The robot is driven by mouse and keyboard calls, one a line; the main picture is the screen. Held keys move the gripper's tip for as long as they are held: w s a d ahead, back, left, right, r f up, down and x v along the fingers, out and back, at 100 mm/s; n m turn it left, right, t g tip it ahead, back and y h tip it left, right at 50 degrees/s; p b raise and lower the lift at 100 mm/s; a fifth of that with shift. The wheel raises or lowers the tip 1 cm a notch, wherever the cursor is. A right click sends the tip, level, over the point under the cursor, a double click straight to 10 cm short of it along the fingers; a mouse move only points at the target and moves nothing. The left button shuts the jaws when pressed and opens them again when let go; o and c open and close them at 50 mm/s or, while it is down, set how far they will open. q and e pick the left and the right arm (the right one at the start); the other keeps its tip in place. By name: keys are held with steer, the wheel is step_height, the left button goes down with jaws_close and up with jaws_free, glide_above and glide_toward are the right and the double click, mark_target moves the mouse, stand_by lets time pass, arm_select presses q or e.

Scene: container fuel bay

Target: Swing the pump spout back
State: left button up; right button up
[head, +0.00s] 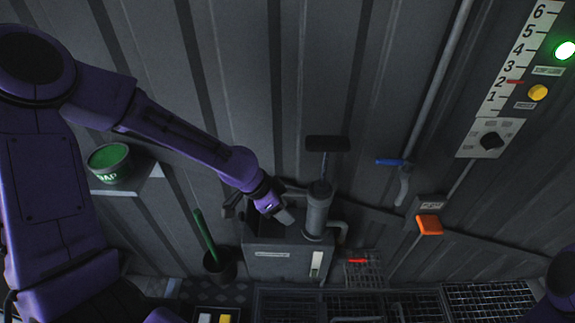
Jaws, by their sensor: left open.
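The hand pump is a grey upright cylinder (317,212) with a dark T-shaped handle (327,143) above it. It stands on a grey box (283,262) against the wall. A short curved pipe (341,229), which looks like the spout, comes out at the cylinder's right side and bends down. My left gripper (275,209) is open, just left of the cylinder and over the box top. I cannot tell whether it touches the pump. Its jaws are small and dark here. Only part of my right arm shows at the lower right; its gripper is out of view.
A green tub (109,163) sits on a shelf at the left. A dark bucket (220,267) with a green stick stands left of the box. A blue-handled pipe (402,180), an orange block (429,224) and a numbered gauge (507,70) are at the right. Grating (490,297) covers the floor.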

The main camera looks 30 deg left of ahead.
mark_target(290, 191)
arm_select(q)
steer(key=w+a+r+m+y, duration=0.15)
steer(key=a+r+m, duration=0.3)
steer(key=r, duration=0.65)
steer(key=shift+m, duration=0.35)
steer(key=x, duration=0.7)
steer(key=w+x, duration=0.1)
steer(key=x, duration=0.2)
steer(key=shift+w+d, duration=0.15)
steer(key=shift+d, duration=0.25)
jaws_close()
